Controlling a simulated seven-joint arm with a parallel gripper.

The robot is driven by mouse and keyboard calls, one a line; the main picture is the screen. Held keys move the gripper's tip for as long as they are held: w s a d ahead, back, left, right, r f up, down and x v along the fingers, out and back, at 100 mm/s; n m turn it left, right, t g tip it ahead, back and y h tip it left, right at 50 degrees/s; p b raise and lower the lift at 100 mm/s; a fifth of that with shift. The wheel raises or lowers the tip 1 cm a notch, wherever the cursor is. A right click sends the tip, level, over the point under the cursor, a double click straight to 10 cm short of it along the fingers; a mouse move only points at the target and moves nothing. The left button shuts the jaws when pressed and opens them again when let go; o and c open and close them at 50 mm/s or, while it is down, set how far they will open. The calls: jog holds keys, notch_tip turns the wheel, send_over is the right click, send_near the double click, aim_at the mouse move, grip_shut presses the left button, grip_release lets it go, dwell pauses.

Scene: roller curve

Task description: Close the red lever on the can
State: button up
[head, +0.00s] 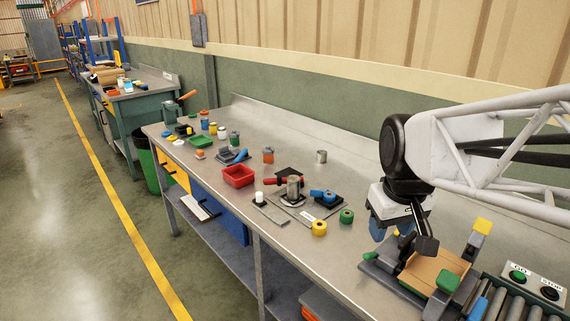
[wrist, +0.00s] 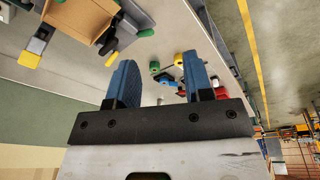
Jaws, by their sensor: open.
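The red lever (head: 276,181) sticks out to the left of the can, roughly level. In the wrist view the can is small and not clearly made out among the other items. My gripper (head: 386,228) is open and empty, its blue fingers (wrist: 162,80) apart. It hangs over the bench, well to the right of the can and the lever, touching neither.
A blue-handled clamp (head: 323,196), green roll (head: 346,216) and yellow roll (head: 319,228) lie between the can and my gripper. A red bin (head: 238,176) stands left of the can. A cardboard box (head: 434,272) in a fixture sits below right of my gripper.

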jog(key=w+a+r+n, duration=0.1)
jog(key=w+a+n, duration=0.1)
jog(key=w, duration=0.6)
jog(key=w+a+r+n, duration=0.1)
jog(key=w+a+n, duration=0.2)
jog(key=w, duration=0.5)
jog(key=n+g, duration=0.2)
jog(key=n, duration=1)
send_over(269, 179)
jog(key=f, duration=1.6)
jog(key=shift+s+d+f, duration=0.1)
jog(key=shift+d+f, duration=0.15)
jog(key=shift+f, duration=0.1)
jog(key=shift+w+a+f, duration=0.3)
jog(key=shift+f, duration=0.05)
jog(key=shift+f, duration=3.9)
